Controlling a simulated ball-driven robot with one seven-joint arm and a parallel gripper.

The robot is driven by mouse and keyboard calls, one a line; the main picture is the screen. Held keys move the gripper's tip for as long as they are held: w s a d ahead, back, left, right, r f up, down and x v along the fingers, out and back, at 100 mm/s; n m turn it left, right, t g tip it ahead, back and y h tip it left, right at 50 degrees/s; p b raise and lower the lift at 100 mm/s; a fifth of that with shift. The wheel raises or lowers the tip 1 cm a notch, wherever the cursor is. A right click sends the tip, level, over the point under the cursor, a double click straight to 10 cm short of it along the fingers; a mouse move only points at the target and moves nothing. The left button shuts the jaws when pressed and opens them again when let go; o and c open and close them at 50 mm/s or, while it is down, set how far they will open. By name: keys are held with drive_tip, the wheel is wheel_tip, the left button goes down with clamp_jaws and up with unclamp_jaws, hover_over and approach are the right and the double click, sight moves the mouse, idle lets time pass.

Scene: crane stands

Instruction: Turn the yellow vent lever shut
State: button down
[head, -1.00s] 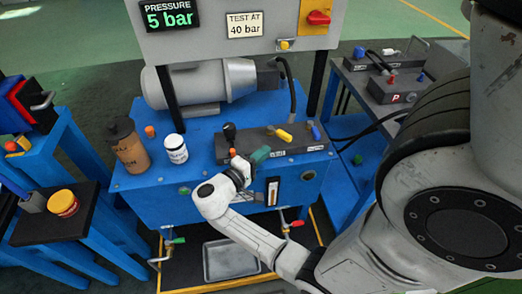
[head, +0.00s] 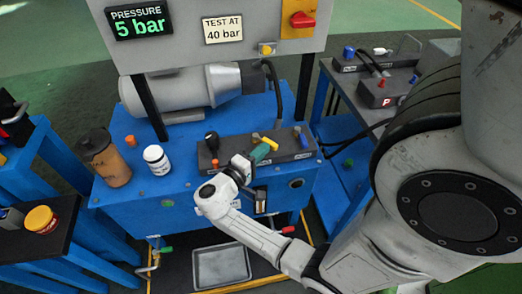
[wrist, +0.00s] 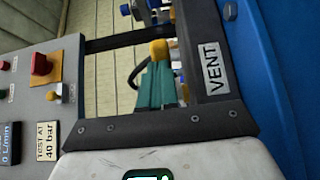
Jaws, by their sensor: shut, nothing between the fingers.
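The yellow vent lever (head: 271,143) sits on the dark valve block (head: 225,157) on top of the blue bench. My gripper (head: 262,152) has its teal fingers together and empty, right at the lever, and covers part of it in the head view. In the wrist view the lever's rounded yellow end (wrist: 159,49) shows just beyond the teal fingertips (wrist: 157,75). The VENT label (wrist: 217,68) is on the block to the right of it. I cannot tell whether the fingers touch the lever.
A black knob (head: 211,141) and a blue lever (head: 298,132) flank the yellow lever on the block. The panel with the red switch (head: 302,19) rises behind.

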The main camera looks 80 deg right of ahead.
sight(277, 149)
drive_tip(key=n+t, duration=0.1)
drive_tip(key=s+n+t+h, duration=0.1)
drive_tip(key=t, duration=0.1)
drive_tip(key=shift+s+d+h+p, duration=0.25)
drive_tip(key=shift+d+h+p, duration=0.05)
drive_tip(key=shift+d+p, duration=0.1)
drive_tip(key=n+t, duration=0.2)
drive_tip(key=t, duration=0.1)
drive_tip(key=s+d+n+t+b, duration=0.1)
drive_tip(key=shift+s+f+h, duration=0.1)
drive_tip(key=shift+f+h, duration=0.1)
drive_tip(key=shift+h, duration=0.1)
drive_tip(key=n+t+b, duration=0.1)
drive_tip(key=t, duration=0.1)
drive_tip(key=d+n+t+b, duration=0.1)
drive_tip(key=t, duration=0.1)
drive_tip(key=s+d+n+t+b, duration=0.1)
drive_tip(key=t+b, duration=0.1)
drive_tip(key=shift+n, duration=0.4)
drive_tip(key=shift+d+r+t+y+b, duration=0.15)
drive_tip(key=shift+d+t+y+b, duration=0.15)
drive_tip(key=shift+d+y+b, duration=0.25)
drive_tip(key=shift+s+r+h, duration=0.1)
drive_tip(key=shift+h, duration=0.15)
drive_tip(key=shift+a, duration=0.15)
